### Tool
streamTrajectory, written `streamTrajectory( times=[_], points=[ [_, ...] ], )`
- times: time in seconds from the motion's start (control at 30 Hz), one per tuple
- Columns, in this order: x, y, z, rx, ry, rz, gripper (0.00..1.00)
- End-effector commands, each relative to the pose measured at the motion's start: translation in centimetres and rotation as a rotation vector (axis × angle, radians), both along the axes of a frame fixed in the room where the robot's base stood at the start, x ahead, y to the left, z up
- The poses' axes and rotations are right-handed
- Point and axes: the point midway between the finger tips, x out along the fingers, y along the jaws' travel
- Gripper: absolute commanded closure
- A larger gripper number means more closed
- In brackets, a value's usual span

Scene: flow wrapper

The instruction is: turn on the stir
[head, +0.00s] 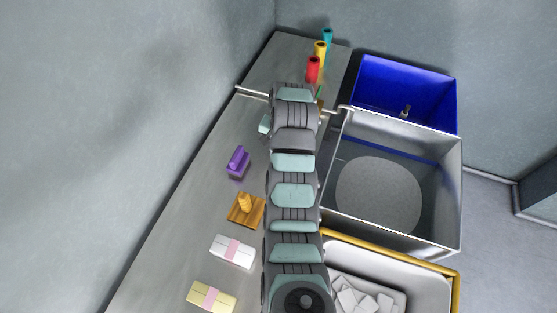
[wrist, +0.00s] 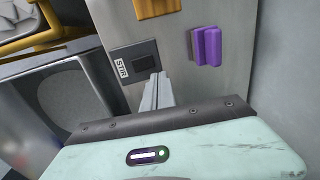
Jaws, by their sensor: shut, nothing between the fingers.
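A dark plate marked STIR (wrist: 118,54) is set on the grey counter in the wrist view, with a small black square switch (wrist: 145,62) on it. My gripper (wrist: 159,77) is shut and empty. Its fingertips are close to the right lower edge of the black square; I cannot tell whether they touch it. In the head view my arm covers this part of the counter, so the plate and fingertips are hidden there. Whether the switch is pressed cannot be told.
Red (head: 313,70), yellow and teal cylinders stand at the far end. A metal tub (head: 450,190) and blue bin (head: 407,75) are right.

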Motion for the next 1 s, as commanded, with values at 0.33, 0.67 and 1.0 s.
streamTrajectory(
  times=[0.33, 0.67, 1.0],
  points=[
    [0.2, 0.4, 2.4, 0.0, 0.001, -0.001, 1.0],
    [0.1, 0.4, 2.3, 0.0, 0.001, -0.001, 1.0],
    [2.7, 0.7, 0.1, 0.001, -0.129, -0.007, 1.0]
  ],
)
